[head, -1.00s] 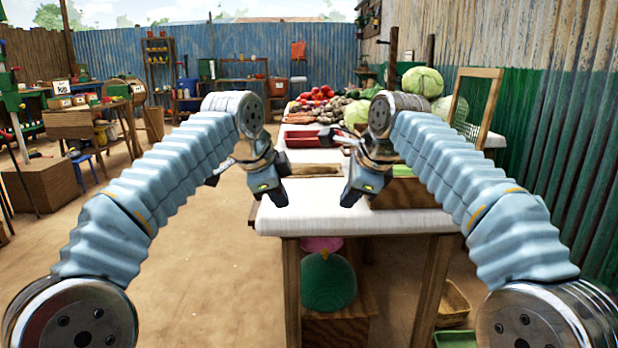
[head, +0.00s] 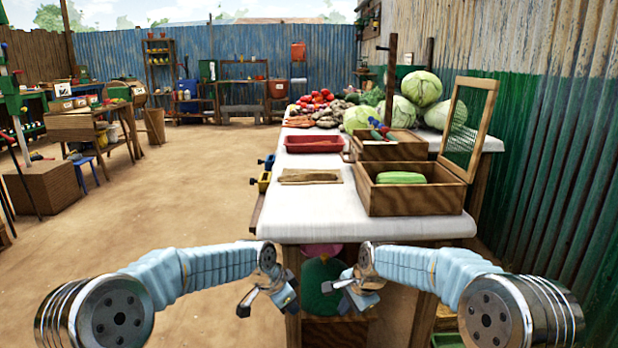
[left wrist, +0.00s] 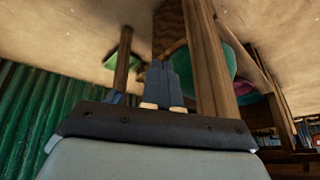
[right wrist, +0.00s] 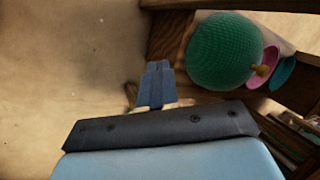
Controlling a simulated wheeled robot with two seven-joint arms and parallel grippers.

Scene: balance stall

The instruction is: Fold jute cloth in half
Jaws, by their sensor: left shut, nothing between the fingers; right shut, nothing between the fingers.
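The jute cloth (head: 310,177) is a flat brown piece, wider than deep, lying on the white table top (head: 300,222) near its left side. It looks folded over, but I cannot tell its layers. My left gripper (head: 291,303) is shut and empty, low in front of the table's front edge; its closed fingers show in the left wrist view (left wrist: 162,84). My right gripper (head: 345,302) is also shut and empty, low in front of the table; its closed fingers show in the right wrist view (right wrist: 156,84). Neither touches the cloth.
Right of the cloth stands an open wooden box (head: 415,202) with a green item (head: 400,178) and a raised mesh lid (head: 465,125). Behind the cloth lies a red tray (head: 314,144). Cabbages (head: 422,87) are further back. The front of the table top is clear.

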